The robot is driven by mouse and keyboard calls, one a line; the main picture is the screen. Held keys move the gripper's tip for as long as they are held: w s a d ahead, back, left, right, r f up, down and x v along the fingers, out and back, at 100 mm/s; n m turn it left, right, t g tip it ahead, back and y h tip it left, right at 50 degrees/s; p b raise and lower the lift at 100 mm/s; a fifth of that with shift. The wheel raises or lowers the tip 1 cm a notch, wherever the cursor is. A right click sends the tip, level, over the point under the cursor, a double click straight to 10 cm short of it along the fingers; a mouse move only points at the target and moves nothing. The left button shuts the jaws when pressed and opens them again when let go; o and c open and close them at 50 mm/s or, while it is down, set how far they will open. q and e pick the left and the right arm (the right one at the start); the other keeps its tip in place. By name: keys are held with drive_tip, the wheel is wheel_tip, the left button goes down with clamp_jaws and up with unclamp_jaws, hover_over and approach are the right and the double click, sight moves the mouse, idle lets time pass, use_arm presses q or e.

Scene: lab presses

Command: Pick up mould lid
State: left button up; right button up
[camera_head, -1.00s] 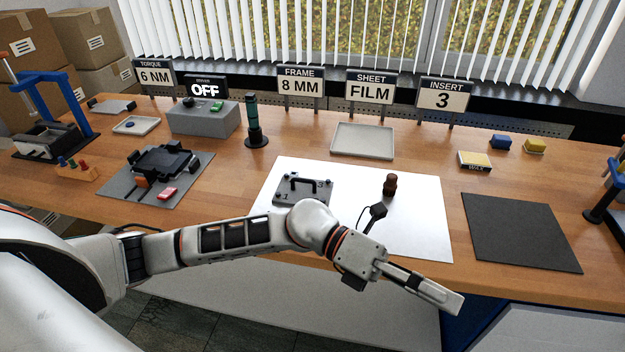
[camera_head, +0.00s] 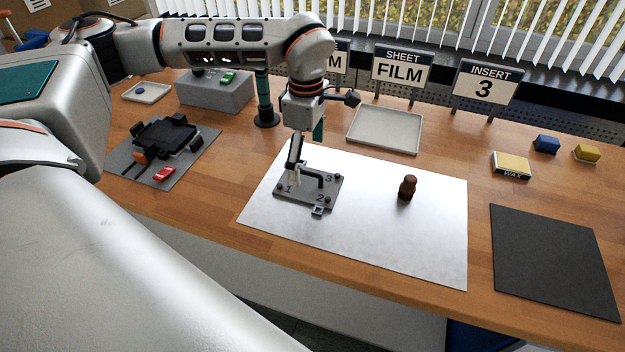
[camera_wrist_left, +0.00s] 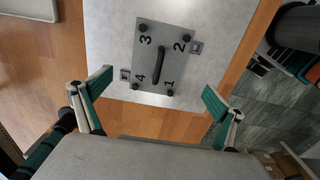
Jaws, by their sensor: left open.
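The mould lid (camera_head: 297,192) is a dark grey plate with a black bar handle, corner knobs and printed numbers. It lies on the white sheet in the head view. It also shows in the left wrist view (camera_wrist_left: 148,69), with the handle between numbers 1 to 4. My left gripper (camera_head: 295,175) hangs pointing down above the lid's left part in the head view. In the left wrist view my left gripper (camera_wrist_left: 157,90) has its two fingers wide apart, with the lid beyond them and nothing held. My right gripper is not seen.
A dark brown knob-like piece (camera_head: 407,187) stands on the white sheet (camera_head: 380,240) right of the lid. A black mat (camera_head: 555,260) lies further right. An empty grey tray (camera_head: 385,130) is behind. A grey mat with a black fixture (camera_head: 165,140) is at left.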

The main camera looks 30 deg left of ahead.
sight(309, 172)
use_arm(q)
wheel_tip(309, 172, down, 2)
drive_tip(key=shift+w+d+f, duration=0.1)
drive_tip(key=shift+w+f, duration=0.05)
drive_tip(key=shift+f, duration=1.1)
drive_tip(key=shift+w+f, duration=0.1)
drive_tip(key=shift+f, duration=1.15)
